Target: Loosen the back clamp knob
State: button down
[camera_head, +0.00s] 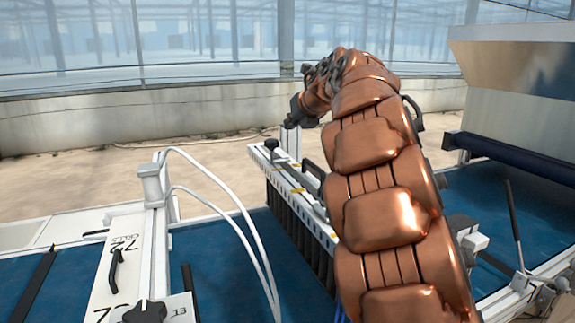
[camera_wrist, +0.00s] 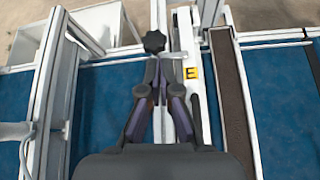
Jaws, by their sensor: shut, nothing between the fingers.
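A black lobed clamp knob (camera_head: 271,145) sits at the far end of the white slotted bar (camera_head: 285,178) in the head view. In the wrist view a black lobed knob (camera_wrist: 154,41) shows just beyond my fingertips, beside a yellow "E" label; it looks like the same knob. My gripper (camera_wrist: 160,72) is shut and empty, its dark fingers close together and pointing toward the knob. In the head view my gripper (camera_head: 292,120) is a little right of and above the knob. Whether the fingertips touch the knob is unclear.
A second black knob (camera_head: 145,312) is on the white plate at lower left. White hoses (camera_head: 232,215) arch left of the bar. A dark handle (camera_head: 313,169) stands on the bar. A black lever (camera_head: 513,225) stands at right. The blue belt (camera_head: 215,245) has free room.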

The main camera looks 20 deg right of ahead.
jog(key=n+g, duration=0.1)
jog(key=g, duration=0.1)
send_near(288, 160)
jog(key=shift+h, duration=0.4)
jog(key=x, duration=0.6)
jog(key=shift+a+f, duration=0.25)
jog(key=shift+a, duration=0.15)
jog(key=shift+w, duration=0.15)
jog(key=shift+d, duration=0.15)
